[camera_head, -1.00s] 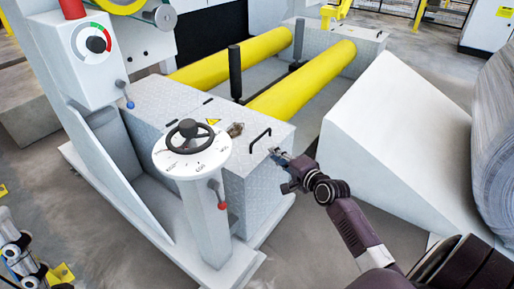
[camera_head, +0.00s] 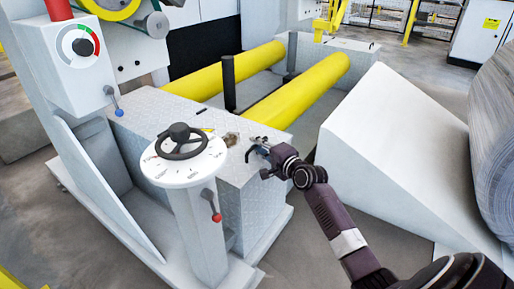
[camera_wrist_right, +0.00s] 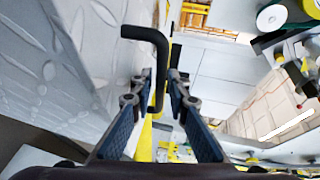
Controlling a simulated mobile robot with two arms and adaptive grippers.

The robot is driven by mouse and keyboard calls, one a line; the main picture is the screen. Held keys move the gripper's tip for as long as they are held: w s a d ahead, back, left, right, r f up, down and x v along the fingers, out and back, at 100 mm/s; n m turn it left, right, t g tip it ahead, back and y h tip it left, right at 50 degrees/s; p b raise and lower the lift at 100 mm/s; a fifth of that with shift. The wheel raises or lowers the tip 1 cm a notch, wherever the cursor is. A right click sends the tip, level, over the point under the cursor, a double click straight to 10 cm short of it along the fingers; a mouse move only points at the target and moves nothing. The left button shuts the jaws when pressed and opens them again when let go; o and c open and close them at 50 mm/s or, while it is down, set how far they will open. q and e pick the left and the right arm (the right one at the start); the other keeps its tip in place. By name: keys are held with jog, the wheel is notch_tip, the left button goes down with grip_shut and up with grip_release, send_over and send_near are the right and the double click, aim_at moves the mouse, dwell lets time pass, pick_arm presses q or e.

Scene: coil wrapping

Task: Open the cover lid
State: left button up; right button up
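The cover lid (camera_head: 215,160) is the grey diamond-plate top of a metal box behind the white handwheel post, and it lies flat and closed. Its black bar handle (camera_wrist_right: 157,50) shows in the right wrist view, bent like an L. My right gripper (camera_wrist_right: 160,78) is open, with one finger on each side of the handle's bar. There is a gap between the fingers, and I see no firm grip. In the head view my right gripper (camera_head: 259,149) is at the lid's right end and partly hides the handle. My left gripper is not in view.
The white post with a black handwheel (camera_head: 180,141) and a red-knobbed lever (camera_head: 212,205) stands in front of the box. Yellow rollers (camera_head: 297,92) lie behind it. A white wedge block (camera_head: 385,140) and a large coil (camera_head: 495,145) are at the right.

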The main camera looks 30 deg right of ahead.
grip_shut()
dwell(0.3)
jog(key=shift+r+p, duration=0.1)
jog(key=shift+p, duration=0.2)
jog(key=shift+w+r, duration=0.1)
jog(key=shift+r, duration=0.05)
